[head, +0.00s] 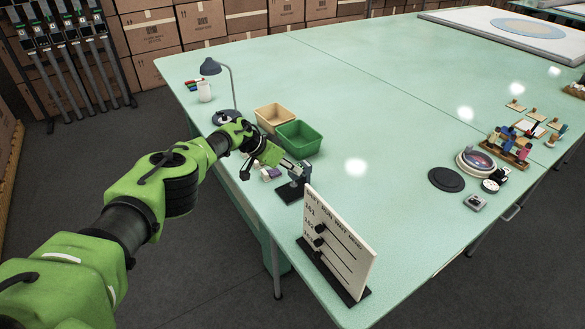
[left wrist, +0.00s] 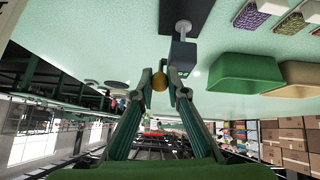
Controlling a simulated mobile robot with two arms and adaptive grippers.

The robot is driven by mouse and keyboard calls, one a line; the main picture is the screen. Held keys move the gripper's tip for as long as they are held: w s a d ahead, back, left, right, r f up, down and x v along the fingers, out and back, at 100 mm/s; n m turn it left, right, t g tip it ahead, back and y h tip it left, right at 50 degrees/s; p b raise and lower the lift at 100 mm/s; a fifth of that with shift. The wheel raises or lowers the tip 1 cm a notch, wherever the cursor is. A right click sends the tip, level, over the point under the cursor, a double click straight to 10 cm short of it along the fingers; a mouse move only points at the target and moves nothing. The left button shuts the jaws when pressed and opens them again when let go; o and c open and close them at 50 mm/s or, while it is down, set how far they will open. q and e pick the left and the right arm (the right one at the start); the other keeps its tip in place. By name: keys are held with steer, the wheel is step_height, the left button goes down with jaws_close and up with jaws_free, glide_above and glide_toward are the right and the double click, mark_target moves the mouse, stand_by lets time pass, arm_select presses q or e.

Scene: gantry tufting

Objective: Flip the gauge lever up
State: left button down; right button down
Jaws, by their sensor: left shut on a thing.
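The gauge (head: 304,172) is a small grey device on a dark base plate (head: 288,191), near the table's left edge. In the left wrist view, which is upside down, its grey body (left wrist: 183,53) shows beyond the fingers. A round amber knob (left wrist: 159,82), which looks like the end of the lever, sits between the fingertips. My left gripper (head: 292,166) reaches the gauge from the left and is shut on that knob. The lever's arm is mostly hidden, so I cannot tell its angle. My right gripper is not in view.
A green bin (head: 299,138) and a tan bin (head: 274,117) stand just behind the gripper. A white board with black knobs (head: 338,243) stands in front of the gauge. A desk lamp (head: 211,67) stands farther back. The table's middle is clear.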

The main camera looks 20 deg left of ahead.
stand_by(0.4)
arm_select(q)
steer(key=c, duration=2)
jaws_free()
steer(key=shift+w, duration=0.1)
steer(key=shift+o, duration=0.2)
steer(key=shift+r, duration=0.15)
steer(key=shift+a+r, duration=0.35)
steer(key=shift+r, duration=0.1)
steer(key=v, duration=1)
steer(key=shift+s+r, duration=0.3)
steer(key=shift+s, duration=0.05)
